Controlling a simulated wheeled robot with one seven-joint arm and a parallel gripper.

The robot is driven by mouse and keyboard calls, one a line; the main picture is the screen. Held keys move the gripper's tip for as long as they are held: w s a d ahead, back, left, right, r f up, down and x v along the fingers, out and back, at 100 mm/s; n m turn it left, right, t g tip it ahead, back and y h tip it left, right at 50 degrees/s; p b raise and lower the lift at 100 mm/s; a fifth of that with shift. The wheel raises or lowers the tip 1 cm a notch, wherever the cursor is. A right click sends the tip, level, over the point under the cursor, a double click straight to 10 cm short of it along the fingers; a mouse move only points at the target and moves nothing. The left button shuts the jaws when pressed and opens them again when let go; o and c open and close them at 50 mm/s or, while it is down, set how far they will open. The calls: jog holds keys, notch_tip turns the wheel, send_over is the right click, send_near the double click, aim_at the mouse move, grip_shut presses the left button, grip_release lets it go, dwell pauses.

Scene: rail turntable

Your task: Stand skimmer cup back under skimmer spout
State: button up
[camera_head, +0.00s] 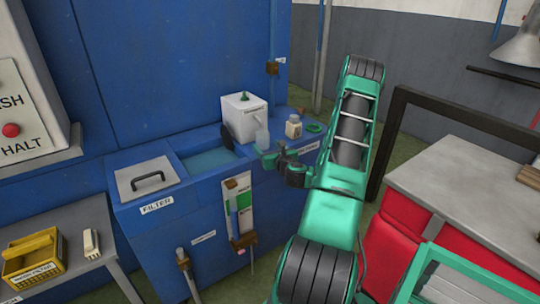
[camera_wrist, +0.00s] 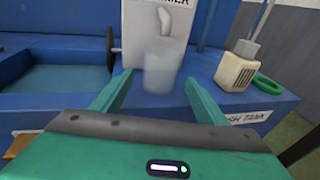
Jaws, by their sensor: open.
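The skimmer cup (camera_wrist: 162,68) is a pale translucent cup standing upright on the blue ledge, close in front of the white skimmer box (camera_wrist: 185,22). It also shows in the head view (camera_head: 262,140), small and partly unclear. The skimmer spout (camera_wrist: 164,20) is a pale nozzle on the box front, directly above the cup in the wrist view. My gripper (camera_wrist: 155,88) is open, with its two green fingers on either side of the cup in that view and the cup beyond or between their tips. In the head view my gripper (camera_head: 272,160) is at the ledge edge.
A cream bottle (camera_head: 293,126) and a green ring (camera_head: 315,128) are on the ledge right of the cup. An open water tank (camera_head: 210,161) and the filter lid (camera_head: 147,178) are to the left. A grey-topped red bench (camera_head: 470,185) stands at right.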

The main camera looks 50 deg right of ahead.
jog(key=shift+f+v, duration=0.4)
jog(key=shift+v, duration=2.25)
jog(key=w+a+r+n+y, duration=0.1)
jog(key=w+a+n+y, duration=0.1)
jog(key=a+n+y, duration=0.4)
jog(key=w+a+r+n+y, duration=0.2)
jog(key=w+a+n, duration=0.1)
jog(key=a+n, duration=0.55)
jog(key=s+a+f+n+g+y, duration=0.1)
jog(key=s+a+n+g+y, duration=0.15)
jog(key=a+n, duration=0.4)
jog(key=s+a+f+n+g+y, duration=0.2)
jog(key=s+a+n+g, duration=0.1)
jog(key=a+n, duration=0.3)
jog(key=s+r+n+g+h, duration=0.2)
jog(key=s+r+n+g, duration=0.2)
jog(key=s, duration=0.9)
jog(key=s+r+n+g+h, duration=0.3)
jog(key=s+r, duration=0.6)
jog(key=s, duration=0.4)
jog(key=shift+s+d+r+n+g, duration=0.3)
jog(key=shift+n+g, duration=0.2)
jog(key=shift+g, duration=0.45)
